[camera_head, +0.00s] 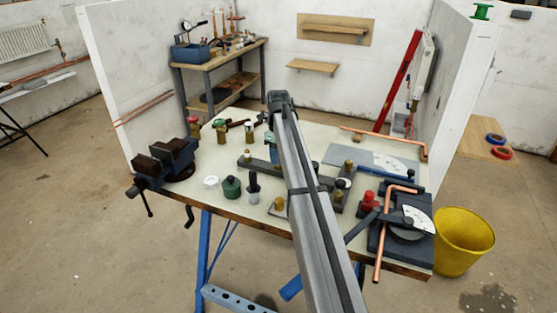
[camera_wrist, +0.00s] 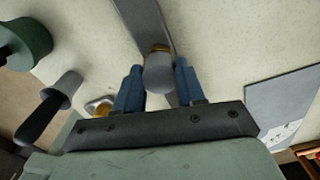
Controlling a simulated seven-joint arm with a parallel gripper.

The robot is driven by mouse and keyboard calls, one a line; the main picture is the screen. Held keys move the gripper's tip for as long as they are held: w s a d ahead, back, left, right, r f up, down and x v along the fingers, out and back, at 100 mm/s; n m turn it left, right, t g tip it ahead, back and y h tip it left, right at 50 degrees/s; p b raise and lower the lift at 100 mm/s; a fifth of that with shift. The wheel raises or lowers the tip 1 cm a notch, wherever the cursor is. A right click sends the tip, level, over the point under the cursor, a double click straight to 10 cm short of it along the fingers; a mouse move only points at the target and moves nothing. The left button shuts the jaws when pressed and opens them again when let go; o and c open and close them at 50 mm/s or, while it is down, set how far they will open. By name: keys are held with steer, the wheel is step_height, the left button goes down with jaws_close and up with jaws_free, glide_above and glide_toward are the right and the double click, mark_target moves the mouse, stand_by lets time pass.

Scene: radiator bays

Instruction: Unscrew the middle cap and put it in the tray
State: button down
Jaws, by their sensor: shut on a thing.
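In the wrist view my gripper (camera_wrist: 158,70) has its two blue fingers on either side of a rounded grey cap (camera_wrist: 158,76), and it is shut on it. A brass collar (camera_wrist: 160,48) shows just beyond the cap, above a dark grey bar (camera_wrist: 148,18). I cannot tell whether the cap is still seated on the collar. In the head view my arm hides the gripper and the middle of the bar (camera_head: 262,165). A brass fitting (camera_head: 247,156) stands at the bar's left part. I cannot make out a tray for certain.
A green container (camera_head: 231,188), a dark-handled tool (camera_head: 253,186) and a white round item (camera_head: 210,183) stand left of my arm. A vise (camera_head: 168,160) is at the left edge. A red-topped item (camera_head: 368,201) and a copper pipe (camera_head: 380,240) lie right. A yellow bucket (camera_head: 464,242) stands beyond the bench.

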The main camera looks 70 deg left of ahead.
steer(key=n, duration=1.3)
steer(key=shift+n, duration=0.4)
steer(key=n, duration=1.3)
steer(key=shift+r, duration=0.1)
steer(key=shift+r, duration=0.15)
